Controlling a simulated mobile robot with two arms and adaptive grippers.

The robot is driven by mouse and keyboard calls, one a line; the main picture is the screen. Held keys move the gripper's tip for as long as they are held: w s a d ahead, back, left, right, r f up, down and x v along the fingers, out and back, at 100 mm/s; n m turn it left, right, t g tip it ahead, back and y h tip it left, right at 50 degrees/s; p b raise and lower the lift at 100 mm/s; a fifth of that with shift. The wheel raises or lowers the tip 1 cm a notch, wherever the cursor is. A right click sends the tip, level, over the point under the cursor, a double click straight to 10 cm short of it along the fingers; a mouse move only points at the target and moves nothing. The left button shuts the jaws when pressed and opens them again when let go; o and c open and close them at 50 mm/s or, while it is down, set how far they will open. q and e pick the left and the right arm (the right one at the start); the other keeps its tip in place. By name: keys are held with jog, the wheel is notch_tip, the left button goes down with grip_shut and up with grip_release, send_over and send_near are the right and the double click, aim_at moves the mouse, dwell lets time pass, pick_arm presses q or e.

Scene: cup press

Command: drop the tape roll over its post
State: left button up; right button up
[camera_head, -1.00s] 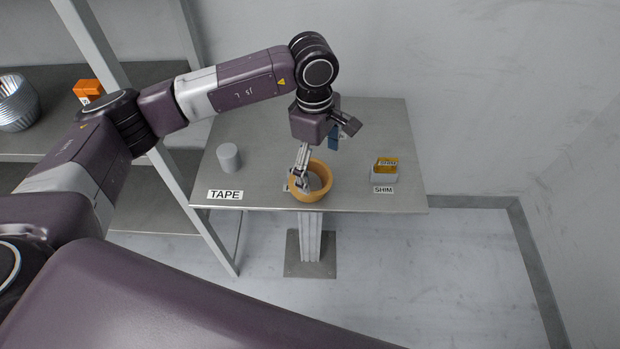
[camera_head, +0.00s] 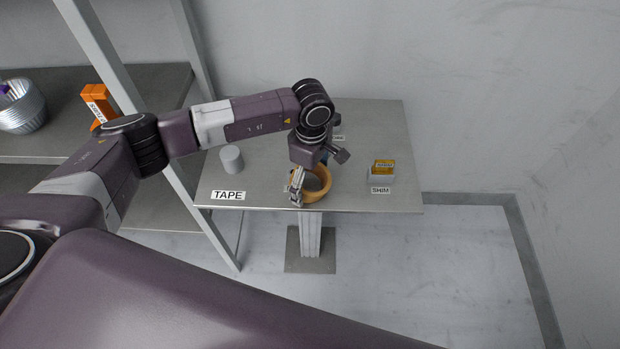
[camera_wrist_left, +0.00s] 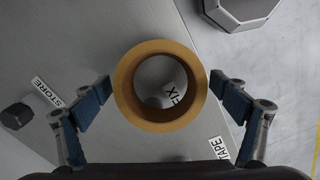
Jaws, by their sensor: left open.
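The tape roll (camera_head: 325,188) is an orange-tan ring near the front edge of the grey table, partly hidden by my gripper. My left gripper (camera_head: 297,188) is low over its left side. In the left wrist view, the tape roll (camera_wrist_left: 123,86) lies flat to the camera between the two blue-padded fingers of my gripper (camera_wrist_left: 165,92), which are open with a narrow gap on each side. A label reading FIX shows through its hole. A short grey cylindrical post (camera_head: 232,160) stands on the left of the table behind the TAPE label (camera_head: 228,195). My right gripper is not in view.
A grey holder with a yellow block (camera_head: 383,167) stands on the right behind the SHIM label (camera_head: 381,190). A dark item is partly hidden behind my wrist. A shelf at left carries a ribbed metal bowl (camera_head: 22,115) and an orange block (camera_head: 98,100).

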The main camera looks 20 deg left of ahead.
pick_arm(q)
jog(key=c, duration=1.4)
jog(key=shift+r, duration=0.15)
jog(key=shift+c, duration=0.2)
